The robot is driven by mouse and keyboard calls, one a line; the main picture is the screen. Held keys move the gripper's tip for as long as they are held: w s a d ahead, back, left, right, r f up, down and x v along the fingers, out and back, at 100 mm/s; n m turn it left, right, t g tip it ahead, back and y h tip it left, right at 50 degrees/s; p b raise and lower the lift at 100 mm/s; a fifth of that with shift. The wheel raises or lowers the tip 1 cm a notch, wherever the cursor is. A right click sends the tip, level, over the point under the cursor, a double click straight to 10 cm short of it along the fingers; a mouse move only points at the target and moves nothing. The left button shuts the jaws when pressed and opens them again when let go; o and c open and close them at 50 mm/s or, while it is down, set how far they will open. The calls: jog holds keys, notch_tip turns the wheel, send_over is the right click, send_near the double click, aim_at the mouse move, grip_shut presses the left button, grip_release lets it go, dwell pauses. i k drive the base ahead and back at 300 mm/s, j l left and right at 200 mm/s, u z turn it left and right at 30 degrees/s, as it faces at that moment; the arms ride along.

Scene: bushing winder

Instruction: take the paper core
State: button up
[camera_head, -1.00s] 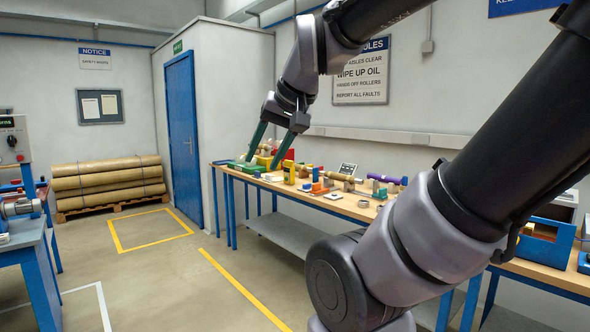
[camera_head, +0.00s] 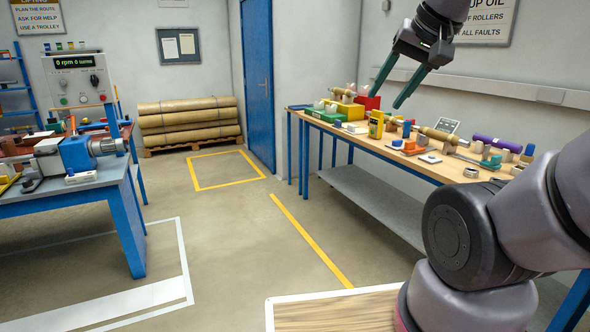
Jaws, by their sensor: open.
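My gripper (camera_head: 386,100) is open and empty, its two green fingers pointing down and left in the air, in front of the wall and above the back bench in the picture. A tan cylinder (camera_head: 442,135) that looks like a paper core lies on the bench (camera_head: 425,167), to the right of and below the fingertips, apart from them. Small things around it partly hide its ends. I cannot tell for sure that it is the paper core.
The bench also holds a green box (camera_head: 328,116), a red bin (camera_head: 368,103), a yellow bottle (camera_head: 376,124) and a purple roll (camera_head: 497,143). A winding machine (camera_head: 92,153) stands on the left table. Large brown rolls (camera_head: 190,118) lie on a pallet. The floor between is clear.

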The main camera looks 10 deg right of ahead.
aim_at(393, 120)
jog(key=i+z, duration=0.15)
jog(key=i, duration=2)
jog(key=i+j+z, duration=0.15)
jog(key=i+z, duration=0.25)
jog(key=i, duration=0.2)
jog(key=i+j+z, duration=0.4)
jog(key=i, duration=0.15)
jog(key=i+j+z, duration=0.4)
jog(key=i, duration=0.15)
jog(key=i+j+z, duration=0.45)
jog(key=j, duration=0.2)
jog(key=k+l, duration=0.05)
